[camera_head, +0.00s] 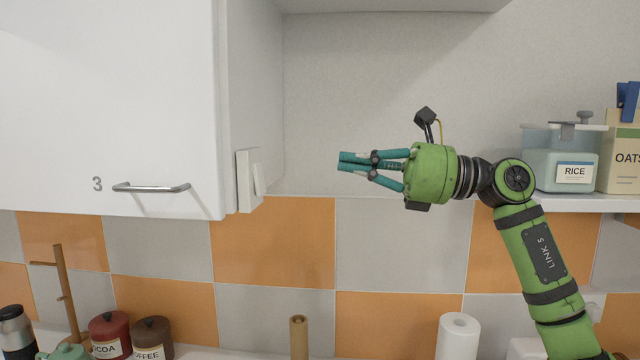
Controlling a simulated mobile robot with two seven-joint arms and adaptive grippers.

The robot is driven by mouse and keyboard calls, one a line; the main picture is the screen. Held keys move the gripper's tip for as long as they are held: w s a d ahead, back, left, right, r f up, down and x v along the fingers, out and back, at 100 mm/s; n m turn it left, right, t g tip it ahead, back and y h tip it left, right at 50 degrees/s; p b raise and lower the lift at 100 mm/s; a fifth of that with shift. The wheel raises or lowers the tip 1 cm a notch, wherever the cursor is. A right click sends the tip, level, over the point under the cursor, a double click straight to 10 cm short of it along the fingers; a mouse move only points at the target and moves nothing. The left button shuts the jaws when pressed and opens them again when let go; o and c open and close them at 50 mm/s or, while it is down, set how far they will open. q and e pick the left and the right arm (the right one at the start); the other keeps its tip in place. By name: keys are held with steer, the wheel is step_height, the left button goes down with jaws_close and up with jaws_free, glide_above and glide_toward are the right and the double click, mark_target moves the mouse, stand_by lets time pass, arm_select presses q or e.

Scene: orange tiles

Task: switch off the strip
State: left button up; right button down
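A white switch plate (249,180) with a raised rocker is mounted on the right side face of the white wall cabinet, near its bottom edge. No lit strip is clearly seen in this view. My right gripper (342,161) is green with teal fingers. It points left towards the switch, at about its height in the picture, with a clear gap between them. Its fingertips are together and nothing shows between them. My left gripper is not in view.
The cabinet door (110,100) has a metal handle (151,188). A shelf at the right holds a rice container (570,155) and an oats box (622,150) beyond my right arm. Canisters (110,336), a paper roll (458,336) and other items stand on the counter below.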

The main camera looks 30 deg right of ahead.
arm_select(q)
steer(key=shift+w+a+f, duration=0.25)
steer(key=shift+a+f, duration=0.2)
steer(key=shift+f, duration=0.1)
arm_select(e)
steer(key=shift+s+d+r, duration=0.25)
steer(key=shift+s+d, duration=0.45)
steer(key=shift+d, duration=0.2)
